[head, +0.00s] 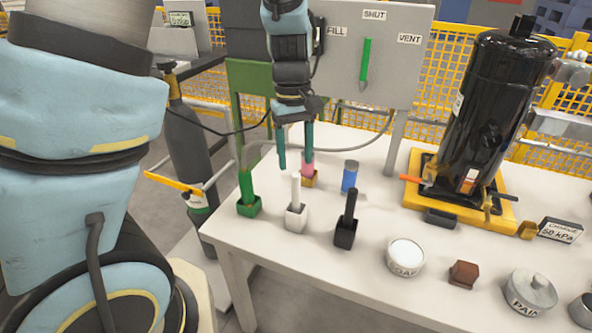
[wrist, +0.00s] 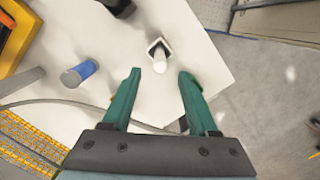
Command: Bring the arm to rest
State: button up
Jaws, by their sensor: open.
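My gripper (head: 295,157) hangs above the back left part of the white table (head: 300,254), its teal fingers pointing down. The fingers are apart with nothing held between them. In the wrist view my gripper (wrist: 160,74) shows the same open gap, with a white peg (wrist: 159,62) in its dark-centred holder seen beyond it. I cannot tell exactly how high the fingertips are above the table.
Green (head: 246,187), white (head: 296,190) and black (head: 350,208) pegs stand in holders near the gripper. A blue cylinder (head: 350,177) is to the right. A grey panel (head: 385,55) with a green lever stands behind. A black compressor (head: 490,105) sits on a yellow pallet (head: 425,198).

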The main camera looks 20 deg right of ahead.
jog(key=shift+r, duration=0.3)
